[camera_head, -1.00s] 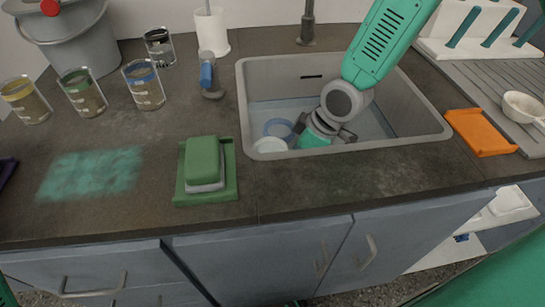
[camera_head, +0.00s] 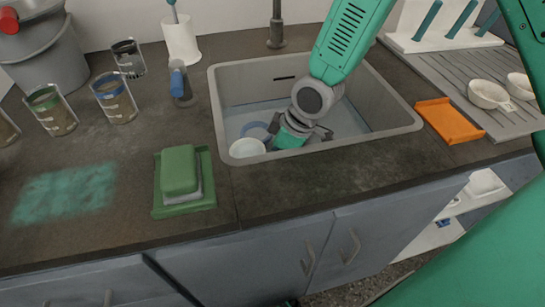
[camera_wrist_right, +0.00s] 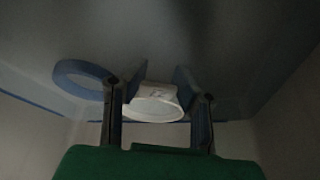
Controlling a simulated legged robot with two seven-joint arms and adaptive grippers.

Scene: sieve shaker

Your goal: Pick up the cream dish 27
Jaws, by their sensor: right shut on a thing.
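The cream dish (camera_head: 247,148) is in the sink's near left corner area in the head view. The right wrist view shows the dish (camera_wrist_right: 155,108) tilted between the two fingers, with a small dark mark on it too small to read. My right gripper (camera_wrist_right: 161,92) is shut on the dish. In the head view the right gripper (camera_head: 280,134) is low in the sink, just right of the dish, and its fingers are partly hidden. My left gripper is out of view.
A blue ring (camera_wrist_right: 84,79) lies beside the dish, behind it in the head view. The grey sink (camera_head: 395,128) has raised walls around the gripper. A green sponge block (camera_head: 180,170), an orange tray (camera_head: 449,120) and white scoops (camera_head: 490,95) flank it. The tap (camera_head: 276,25) stands behind.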

